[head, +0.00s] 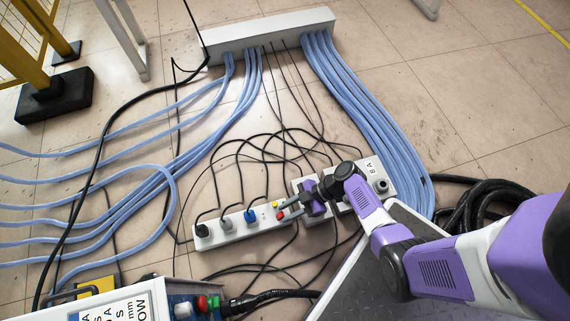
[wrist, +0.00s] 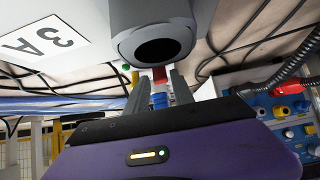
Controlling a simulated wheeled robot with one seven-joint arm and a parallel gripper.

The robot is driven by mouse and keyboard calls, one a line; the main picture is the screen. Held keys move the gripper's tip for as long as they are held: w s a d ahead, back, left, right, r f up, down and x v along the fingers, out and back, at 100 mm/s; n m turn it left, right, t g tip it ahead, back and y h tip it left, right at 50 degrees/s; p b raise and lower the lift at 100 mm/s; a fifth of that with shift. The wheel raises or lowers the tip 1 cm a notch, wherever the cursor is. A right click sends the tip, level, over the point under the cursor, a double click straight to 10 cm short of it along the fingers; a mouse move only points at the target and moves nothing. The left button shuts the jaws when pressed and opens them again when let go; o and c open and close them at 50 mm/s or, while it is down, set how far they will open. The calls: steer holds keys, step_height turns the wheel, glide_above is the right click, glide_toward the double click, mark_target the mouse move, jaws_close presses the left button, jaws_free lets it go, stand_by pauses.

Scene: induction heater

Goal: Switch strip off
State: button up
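The white power strip (head: 265,223) lies on the floor, with plugs along its left part and a labelled right end (head: 372,170). A small red switch (head: 281,214) sits on it near a yellow part (head: 275,204). My gripper (head: 287,210) is low over the strip, its fingers pointing left at the red switch. In the wrist view, my gripper's fingers (wrist: 158,82) are apart, with a red part (wrist: 160,74) and a blue plug (wrist: 160,100) seen between them. I cannot tell whether a finger touches the switch.
A grey housing with a dark round opening (wrist: 160,48) is close above the fingers in the wrist view. Black cables (head: 265,150) cross behind the strip. Blue hoses (head: 365,105) run from a white manifold (head: 268,35). A control box (head: 150,303) stands at front left.

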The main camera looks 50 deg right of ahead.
steer(key=p+v, duration=0.1)
steer(key=v, duration=0.5)
steer(key=shift+d+r+p, duration=0.15)
steer(key=shift+d+p, duration=0.05)
steer(key=shift+p, duration=0.2)
